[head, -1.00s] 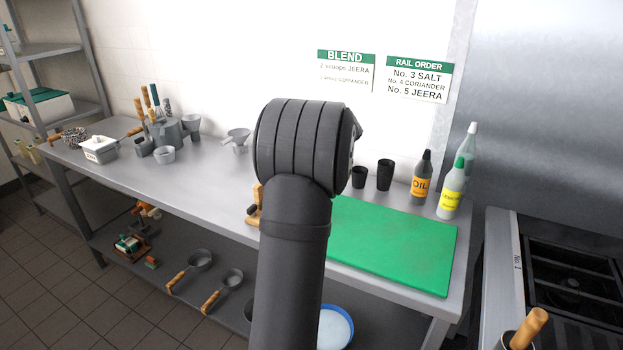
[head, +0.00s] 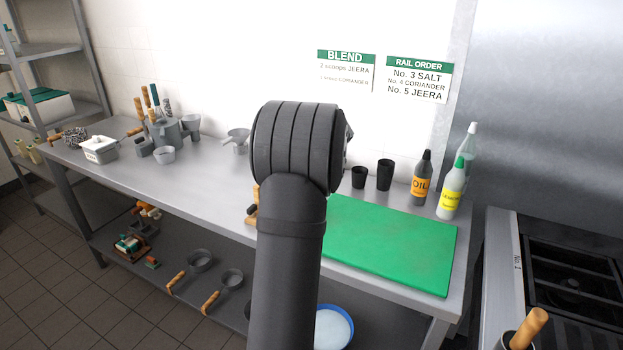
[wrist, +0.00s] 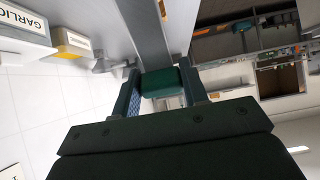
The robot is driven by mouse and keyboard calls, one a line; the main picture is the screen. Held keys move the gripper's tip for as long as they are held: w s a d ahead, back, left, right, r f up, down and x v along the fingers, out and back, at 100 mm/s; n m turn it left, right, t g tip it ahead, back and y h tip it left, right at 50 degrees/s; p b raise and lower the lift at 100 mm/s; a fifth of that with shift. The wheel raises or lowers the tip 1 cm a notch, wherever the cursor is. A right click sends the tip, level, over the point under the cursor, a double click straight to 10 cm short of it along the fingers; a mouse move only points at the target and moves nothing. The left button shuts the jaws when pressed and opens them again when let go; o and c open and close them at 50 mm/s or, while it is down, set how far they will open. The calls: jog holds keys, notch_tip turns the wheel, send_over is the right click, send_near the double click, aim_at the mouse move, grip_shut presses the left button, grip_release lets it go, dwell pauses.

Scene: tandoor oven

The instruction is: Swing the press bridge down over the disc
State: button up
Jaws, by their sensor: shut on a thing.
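In the wrist view my gripper (wrist: 160,88) is shut on a dark green block-shaped grip (wrist: 162,82), one finger on each side of it. A grey bar (wrist: 150,38) runs up behind the grip; I cannot tell whether it is the press bridge. In the head view my arm hides the gripper and what it holds. A small wooden piece with a dark part (head: 251,212) shows just left of my arm on the counter; the rest of it is hidden. I cannot see the disc in either view.
A green board (head: 392,245) lies right of my arm. Two dark cups (head: 384,175), an oil bottle (head: 421,178) and a yellow-labelled bottle (head: 452,190) stand behind it. A grey funnel (head: 238,138) stands to the left. A stove (head: 570,285) is at right.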

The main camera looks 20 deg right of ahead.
jog(key=shift+x, duration=0.8)
jog(key=shift+x, duration=0.9)
jog(key=shift+a+f, duration=0.15)
jog(key=shift+f, duration=0.1)
jog(key=shift+w+a+f, duration=0.25)
jog(key=shift+w+f, duration=0.1)
jog(key=shift+f, duration=0.2)
jog(key=shift+w+a+f, duration=0.15)
jog(key=shift+f, duration=0.25)
jog(key=shift+w+a+f, duration=0.15)
jog(key=shift+f, duration=0.25)
